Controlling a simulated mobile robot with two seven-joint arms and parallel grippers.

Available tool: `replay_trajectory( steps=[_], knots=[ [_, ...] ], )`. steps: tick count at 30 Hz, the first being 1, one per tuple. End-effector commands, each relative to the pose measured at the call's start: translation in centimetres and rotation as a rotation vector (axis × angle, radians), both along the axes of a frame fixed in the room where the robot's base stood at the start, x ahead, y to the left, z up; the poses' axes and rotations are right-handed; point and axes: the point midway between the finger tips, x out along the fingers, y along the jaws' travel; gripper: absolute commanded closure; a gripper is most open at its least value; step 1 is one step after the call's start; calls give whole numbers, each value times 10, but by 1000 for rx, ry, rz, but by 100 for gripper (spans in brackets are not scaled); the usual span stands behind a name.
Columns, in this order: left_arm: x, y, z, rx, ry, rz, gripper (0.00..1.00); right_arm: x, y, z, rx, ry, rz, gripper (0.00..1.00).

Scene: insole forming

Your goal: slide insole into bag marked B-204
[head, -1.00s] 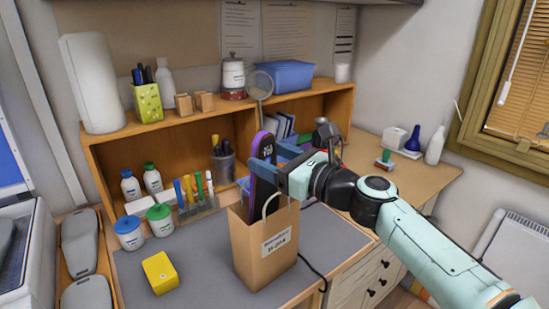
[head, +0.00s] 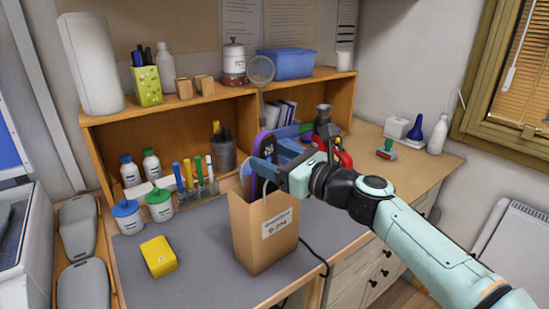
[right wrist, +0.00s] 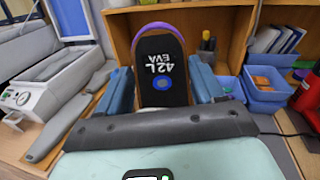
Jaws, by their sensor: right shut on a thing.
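The brown paper bag (head: 256,246) stands upright on the grey mat, its white label (head: 278,224) facing me and seeming to read B-204. My right gripper (head: 268,160) is above the bag's mouth, shut on the insole (head: 260,141). The insole is black with a purple rim and stands steeply tilted. In the right wrist view the insole (right wrist: 160,78) shows "42L EVA" and a blue dot between the blue fingers. Its lower end is hidden, so I cannot tell how far it is inside the bag. My left gripper is not in view.
A yellow block (head: 158,257) and lidded jars (head: 128,217) are left of the bag. The wooden shelf (head: 160,118) stands behind, holding a pen cup (head: 223,155). A dark cable runs right of the bag. The mat's front is clear.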

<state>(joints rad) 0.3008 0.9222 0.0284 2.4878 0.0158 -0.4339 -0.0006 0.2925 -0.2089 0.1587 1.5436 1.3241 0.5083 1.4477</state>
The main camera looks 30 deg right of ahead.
Motion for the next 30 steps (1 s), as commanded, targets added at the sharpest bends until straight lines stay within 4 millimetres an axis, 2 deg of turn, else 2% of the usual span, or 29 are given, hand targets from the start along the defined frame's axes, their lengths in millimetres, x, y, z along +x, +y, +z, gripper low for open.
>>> replay_trajectory(
  steps=[1, 2, 3, 4, 13, 17, 30],
  knots=[
    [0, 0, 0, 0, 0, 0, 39, 0, 0, 0, 0, 0, 0, 68],
    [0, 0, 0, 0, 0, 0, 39, 0, 0, 0, 0, 0, 0, 23],
    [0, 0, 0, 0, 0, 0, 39, 0, 0, 0, 0, 0, 0, 10],
    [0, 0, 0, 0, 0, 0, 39, 0, 0, 0, 0, 0, 0, 3],
    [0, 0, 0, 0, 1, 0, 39, -1, 0, 0, 0, 0, 0, 3],
    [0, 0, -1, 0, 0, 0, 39, -11, -4, 0, -1, 0, -1, 3],
    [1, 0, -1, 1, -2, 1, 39, -99, -31, 2, 0, -2, -1, 3]
  ],
)
